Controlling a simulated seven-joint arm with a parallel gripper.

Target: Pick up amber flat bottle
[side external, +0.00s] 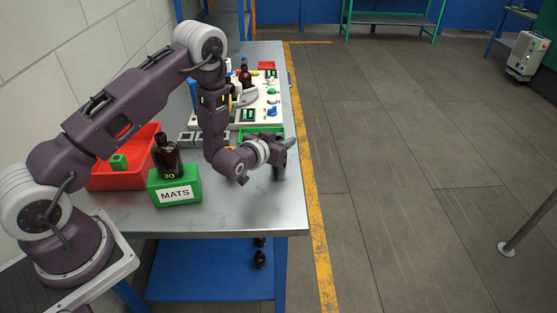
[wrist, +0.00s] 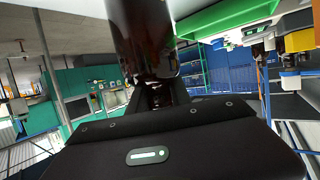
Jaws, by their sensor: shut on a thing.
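My gripper (side external: 285,148) is at the right edge of the metal table, pointing to the right. It is shut on a dark amber bottle, which fills the top middle of the wrist view (wrist: 143,35). In the side view only a dark part of the held bottle (side external: 279,171) shows by the fingers. I cannot tell there whether it touches the table. The fingers are mostly hidden in the wrist view. Another amber bottle (side external: 168,157), marked 30, stands upright on a green box labelled MATS (side external: 174,193). A further dark bottle (side external: 246,78) stands at the far end.
A red bin (side external: 125,178) with a green block stands left of the MATS box. A green tray (side external: 262,132) and a white board (side external: 262,117) with small parts lie behind my gripper. Small dark items (side external: 260,259) are on the blue lower shelf (side external: 210,270). The front right tabletop is clear.

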